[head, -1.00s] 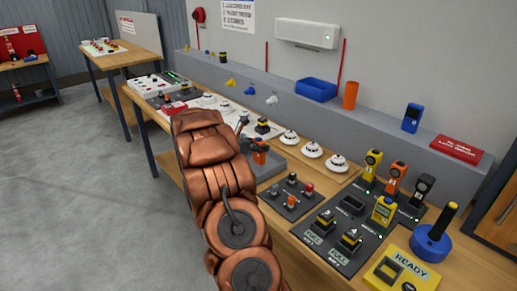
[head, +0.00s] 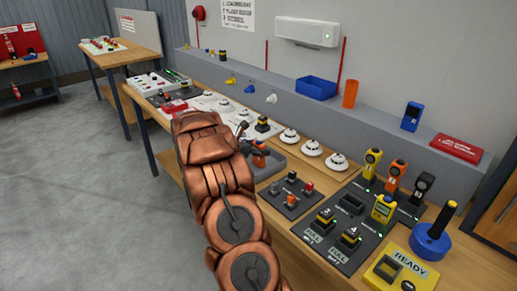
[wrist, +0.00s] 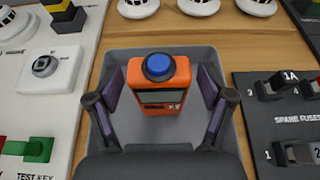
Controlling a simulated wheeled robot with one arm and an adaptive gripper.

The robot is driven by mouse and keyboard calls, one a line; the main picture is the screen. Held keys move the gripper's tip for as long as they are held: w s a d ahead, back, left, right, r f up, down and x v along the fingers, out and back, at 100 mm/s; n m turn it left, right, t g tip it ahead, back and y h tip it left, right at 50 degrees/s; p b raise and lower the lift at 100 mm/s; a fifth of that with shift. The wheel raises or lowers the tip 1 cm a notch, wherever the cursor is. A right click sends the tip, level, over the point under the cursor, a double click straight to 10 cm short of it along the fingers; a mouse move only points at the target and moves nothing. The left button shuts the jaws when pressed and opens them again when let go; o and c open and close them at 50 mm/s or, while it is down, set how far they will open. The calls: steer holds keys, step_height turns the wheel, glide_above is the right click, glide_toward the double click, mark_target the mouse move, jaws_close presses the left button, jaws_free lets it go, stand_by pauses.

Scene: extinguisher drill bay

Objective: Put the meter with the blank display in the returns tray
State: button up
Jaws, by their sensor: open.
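An orange meter (wrist: 160,86) with a blue round button on top stands upright inside a grey tray (wrist: 202,56) in the wrist view. My gripper (wrist: 160,106) is open, one finger on each side of the meter, with gaps between. In the head view the meter (head: 259,160) and the tray (head: 277,163) are partly hidden behind my arm and gripper.
A spare-fuses board (head: 291,194) lies right of the tray. Several white detectors (head: 311,147) stand behind it. Farther right, a dark dock board (head: 350,203) holds several meters, including a yellow one (head: 384,208). A blue bin (head: 316,88) sits on the ledge.

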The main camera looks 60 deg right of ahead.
steer(key=shift+r, duration=0.25)
steer(key=shift+w+a, duration=0.15)
steer(key=shift+a, duration=0.15)
steer(key=b+v, duration=0.3)
steer(key=v, duration=0.8)
steer(key=shift+a, duration=0.15)
steer(key=shift+r, duration=0.1)
steer(key=s+a+m+y, duration=0.4)
steer(key=s+a, duration=0.6)
steer(key=a, duration=0.5)
steer(key=s+a+m+t+y, duration=0.1)
steer(key=s+a+m+y, duration=0.3)
steer(key=s+a, duration=0.5)
steer(key=s+a+m+t+y, duration=0.1)
steer(key=s+a+m+y, duration=0.4)
steer(key=a, duration=1.7)
steer(key=s+m, duration=0.1)
steer(key=s, duration=0.4)
steer(key=shift+s+a+f+m, duration=0.3)
steer(key=shift+s+f+m, duration=0.05)
steer(key=shift+f+m, duration=0.05)
